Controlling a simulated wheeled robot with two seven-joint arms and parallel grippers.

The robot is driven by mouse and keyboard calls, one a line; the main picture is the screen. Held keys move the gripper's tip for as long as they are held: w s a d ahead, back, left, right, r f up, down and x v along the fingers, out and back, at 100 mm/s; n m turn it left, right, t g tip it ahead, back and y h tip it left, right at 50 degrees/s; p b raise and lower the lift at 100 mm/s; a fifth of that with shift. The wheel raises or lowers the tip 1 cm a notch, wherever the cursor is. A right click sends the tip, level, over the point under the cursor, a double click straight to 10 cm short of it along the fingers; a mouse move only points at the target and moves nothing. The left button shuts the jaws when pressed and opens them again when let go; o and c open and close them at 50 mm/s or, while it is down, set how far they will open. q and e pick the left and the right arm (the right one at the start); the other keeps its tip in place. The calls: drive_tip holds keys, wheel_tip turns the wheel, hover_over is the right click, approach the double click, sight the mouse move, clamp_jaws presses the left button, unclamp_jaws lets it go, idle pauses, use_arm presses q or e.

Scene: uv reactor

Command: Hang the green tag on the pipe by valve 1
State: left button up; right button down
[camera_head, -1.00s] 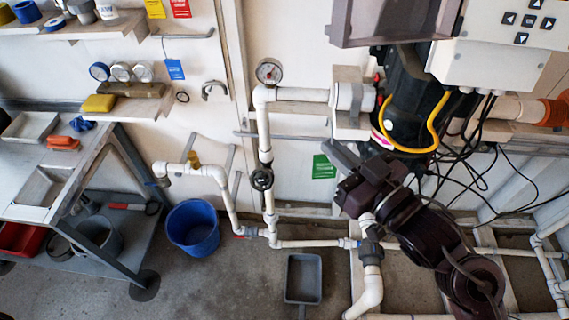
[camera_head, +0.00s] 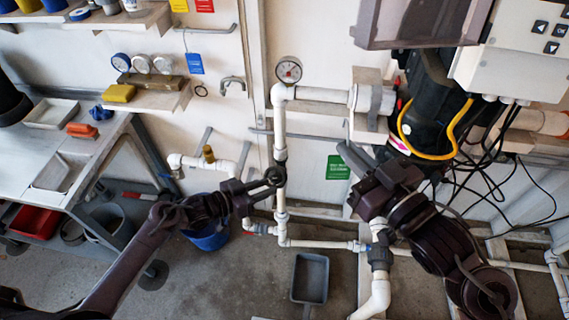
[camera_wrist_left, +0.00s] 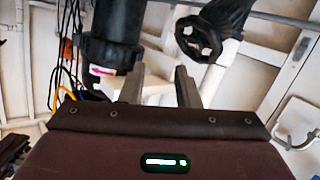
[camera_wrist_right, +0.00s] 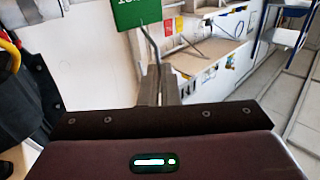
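The green tag (camera_head: 338,167) hangs at the tip of my right gripper (camera_head: 345,158), to the right of the white vertical pipe (camera_head: 280,130) and apart from it. In the right wrist view the fingers (camera_wrist_right: 160,85) are together on the metal hook of the green tag (camera_wrist_right: 137,12). My left gripper (camera_head: 262,187) is at the dark valve handwheel (camera_head: 276,176) on that pipe. In the left wrist view its fingers (camera_wrist_left: 158,85) are apart and empty, with the handwheel (camera_wrist_left: 198,38) beyond them and to the right. No valve number is readable.
A pressure gauge (camera_head: 288,70) tops the pipe. The black reactor body (camera_head: 425,100) and yellow cable stand right of it. A blue bucket (camera_head: 207,240) is partly hidden by my left arm. A grey tray (camera_head: 310,278) lies on the floor. Blue tag (camera_head: 195,63) hangs at upper left.

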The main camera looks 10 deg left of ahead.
use_arm(q)
drive_tip(key=s+d+r+m+g+h, duration=0.2)
drive_tip(key=s+d+r+m+g, duration=0.1)
drive_tip(key=r, duration=0.4)
drive_tip(key=s+d+r+m+g+h, duration=0.2)
drive_tip(key=s+r+m, duration=0.1)
drive_tip(key=r, duration=0.5)
drive_tip(key=s+d+r+m+g+h, duration=0.2)
drive_tip(key=s+d+r+m+g, duration=0.1)
drive_tip(key=r, duration=0.4)
drive_tip(key=w+d, duration=0.1)
drive_tip(key=d, duration=1)
drive_tip(key=shift+w, duration=0.35)
drive_tip(key=shift+r, duration=0.15)
clamp_jaws()
unclamp_jaws()
